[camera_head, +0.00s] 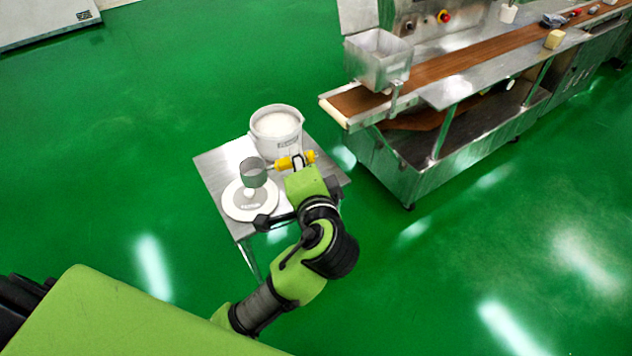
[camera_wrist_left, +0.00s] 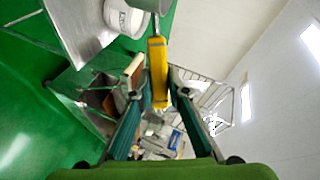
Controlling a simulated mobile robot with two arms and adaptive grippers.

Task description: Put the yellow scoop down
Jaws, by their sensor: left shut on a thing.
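The yellow scoop has a yellow handle (camera_head: 284,163) and a grey metal cup (camera_head: 253,172). My left gripper (camera_head: 298,161) is shut on the handle, above the small steel table (camera_head: 212,165). In the left wrist view the handle (camera_wrist_left: 158,70) stands between the two fingers, and part of the cup shows at the top edge. In the head view the cup appears over the back part of a round white scale (camera_head: 240,208); I cannot tell how high above it. My right gripper is not in view.
A white bucket (camera_head: 288,145) of white powder stands at the table's back, close behind the scoop. A steel machine with a brown conveyor belt (camera_head: 440,72) and a hopper (camera_head: 378,62) stands to the right. Green floor is clear around the table.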

